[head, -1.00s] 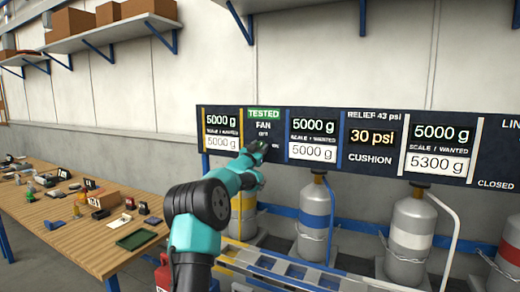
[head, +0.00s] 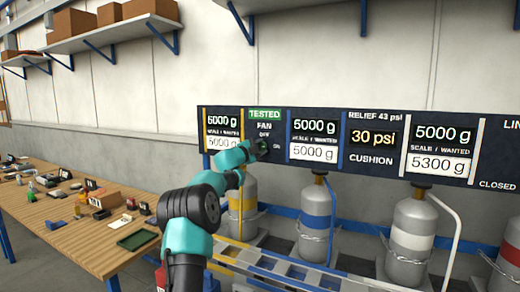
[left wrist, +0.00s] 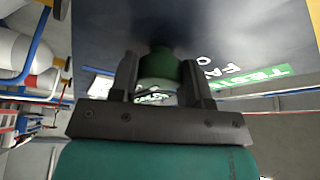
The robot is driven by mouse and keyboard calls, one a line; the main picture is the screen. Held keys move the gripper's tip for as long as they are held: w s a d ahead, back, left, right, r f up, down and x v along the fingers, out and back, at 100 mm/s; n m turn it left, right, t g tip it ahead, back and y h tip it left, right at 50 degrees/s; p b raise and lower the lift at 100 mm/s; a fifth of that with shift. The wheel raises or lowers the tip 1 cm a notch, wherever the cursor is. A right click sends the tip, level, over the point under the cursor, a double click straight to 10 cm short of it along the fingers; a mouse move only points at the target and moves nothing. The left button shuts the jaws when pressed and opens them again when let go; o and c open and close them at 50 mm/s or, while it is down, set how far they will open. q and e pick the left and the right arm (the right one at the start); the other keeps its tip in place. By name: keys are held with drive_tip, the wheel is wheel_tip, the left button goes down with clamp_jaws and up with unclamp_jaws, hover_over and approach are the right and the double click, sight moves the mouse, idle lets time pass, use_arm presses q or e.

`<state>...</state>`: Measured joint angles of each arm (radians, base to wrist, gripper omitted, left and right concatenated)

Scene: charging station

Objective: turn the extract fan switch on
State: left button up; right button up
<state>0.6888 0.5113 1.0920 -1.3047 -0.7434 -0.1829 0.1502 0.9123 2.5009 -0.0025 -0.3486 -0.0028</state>
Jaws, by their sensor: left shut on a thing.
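The fan panel (head: 264,127) is the dark section marked FAN, with OFF below that word and ON to the right, under a green TESTED label. My left gripper (head: 257,151) is at this panel, just below OFF and left of ON. In the left wrist view, its two dark fingers (left wrist: 161,82) are shut on a dark green round knob (left wrist: 160,67), the fan switch. The head view does not show clearly which way the knob points, as the gripper covers much of it. My right gripper is not in view.
The display board (head: 373,161) continues right with scale and pressure readouts. Several grey cylinders (head: 413,228) stand below it. A wooden table (head: 75,226) with small items is at the left. Shelves with boxes (head: 150,11) hang on the wall.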

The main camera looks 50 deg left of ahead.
use_arm(q)
drive_tip(key=shift+m+g, duration=0.3)
drive_tip(key=shift+m, duration=0.7)
drive_tip(key=o, duration=0.9)
drive_tip(key=shift+o, duration=0.2)
drive_tip(key=shift+s, duration=0.1)
drive_tip(key=s+f, duration=0.1)
drive_tip(key=s, duration=1.6)
drive_tip(key=shift+f, duration=0.25)
